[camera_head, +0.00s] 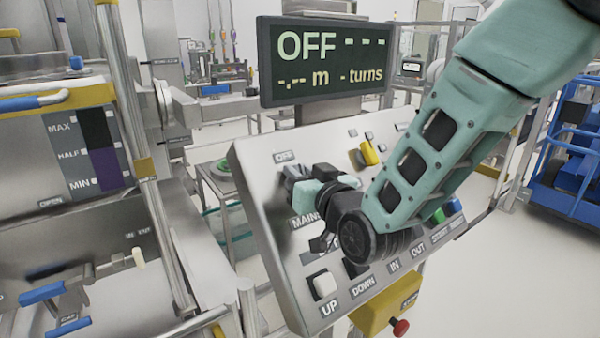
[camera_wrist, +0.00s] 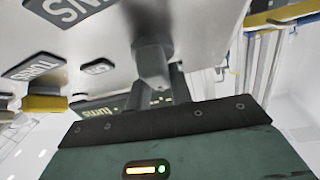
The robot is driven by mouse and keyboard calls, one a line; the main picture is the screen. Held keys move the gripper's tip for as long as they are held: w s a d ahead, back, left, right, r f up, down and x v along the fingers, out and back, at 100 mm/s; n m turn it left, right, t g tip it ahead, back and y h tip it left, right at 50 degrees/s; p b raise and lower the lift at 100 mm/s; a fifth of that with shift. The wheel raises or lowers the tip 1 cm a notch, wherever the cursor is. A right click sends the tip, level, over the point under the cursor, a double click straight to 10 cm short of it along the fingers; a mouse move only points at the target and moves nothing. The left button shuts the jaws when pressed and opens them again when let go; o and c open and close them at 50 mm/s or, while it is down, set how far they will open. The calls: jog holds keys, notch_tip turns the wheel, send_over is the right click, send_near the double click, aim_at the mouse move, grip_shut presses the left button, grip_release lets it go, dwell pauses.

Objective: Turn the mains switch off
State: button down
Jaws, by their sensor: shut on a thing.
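The mains switch shows as a grey handle (camera_wrist: 152,65) on the panel face in the wrist view. In the head view it is mostly hidden behind my gripper, between the OFF label (camera_head: 285,157) and the partly covered MAINS label (camera_head: 305,221). My gripper (camera_head: 292,180) is at the upper left of the tilted control panel (camera_head: 262,205), shut on the switch handle. The fingers (camera_wrist: 160,88) are close around it in the wrist view. The display (camera_head: 325,60) above the panel reads OFF, with dashes before "m" and "turns".
A yellow knob (camera_head: 369,153) sits right of my gripper on the panel. UP, DOWN, IN and OUT labels line its lower edge, with a white button (camera_head: 323,286) above UP. A yellow box with a red button (camera_head: 400,327) hangs below. Steel machinery with rails (camera_head: 150,200) stands at left.

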jog(key=shift+f+n+g+y+b, duration=0.3)
jog(key=shift+n+b, duration=0.4)
jog(key=shift+b, duration=0.55)
jog(key=shift+a+r+n+y+b, duration=0.1)
jog(key=shift+r+n+y+b, duration=0.2)
jog(key=shift+n+y+b, duration=0.25)
jog(key=c, duration=1.2)
grip_release()
jog(key=shift+c, duration=0.2)
